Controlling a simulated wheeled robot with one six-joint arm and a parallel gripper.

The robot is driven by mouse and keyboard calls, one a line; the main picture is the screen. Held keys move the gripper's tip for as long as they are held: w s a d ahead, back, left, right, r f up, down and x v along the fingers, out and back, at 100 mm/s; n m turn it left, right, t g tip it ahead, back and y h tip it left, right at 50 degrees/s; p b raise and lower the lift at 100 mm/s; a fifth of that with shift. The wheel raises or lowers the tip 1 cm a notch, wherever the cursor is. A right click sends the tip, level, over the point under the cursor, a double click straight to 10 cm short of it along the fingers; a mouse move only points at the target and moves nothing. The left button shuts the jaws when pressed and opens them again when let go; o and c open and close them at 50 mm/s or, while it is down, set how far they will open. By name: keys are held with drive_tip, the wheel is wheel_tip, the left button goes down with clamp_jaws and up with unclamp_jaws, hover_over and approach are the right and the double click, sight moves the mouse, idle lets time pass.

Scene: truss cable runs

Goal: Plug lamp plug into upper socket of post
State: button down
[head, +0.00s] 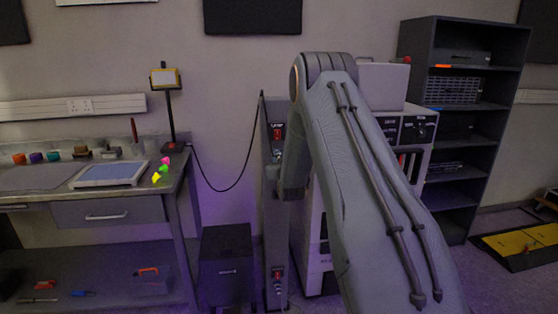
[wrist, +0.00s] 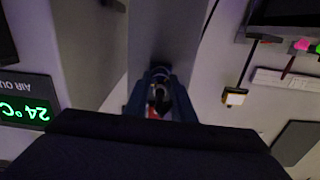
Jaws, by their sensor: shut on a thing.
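The grey post (head: 273,220) stands upright right of the bench. The fingers point at the grey face of the post (wrist: 157,35). I cannot tell whether the plug touches a socket. The lamp (head: 166,80) stands on the bench; it also shows in the wrist view (wrist: 235,97).
A black cable (head: 235,185) sags from the lamp base and rises to the post top. The workbench (head: 183,183) is at left, a dark box (head: 227,265) stands beside the post. A pale cabinet (head: 412,125) and shelf rack (head: 470,190) are right.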

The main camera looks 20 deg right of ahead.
drive_tip(key=shift+r+m+b, duration=0.1)
drive_tip(key=shift+m+b, duration=0.25)
drive_tip(key=shift+m, duration=0.85)
drive_tip(key=shift+w+m+b, duration=0.15)
drive_tip(key=shift+m+b, duration=0.25)
drive_tip(key=shift+m, duration=1)
drive_tip(key=shift+w+r+m+b, duration=0.1)
drive_tip(key=shift+m+b, duration=0.25)
drive_tip(key=shift+m, duration=1.05)
drive_tip(key=shift+d, duration=0.1)
drive_tip(key=shift+m+b, duration=0.3)
drive_tip(key=shift+m, duration=1.1)
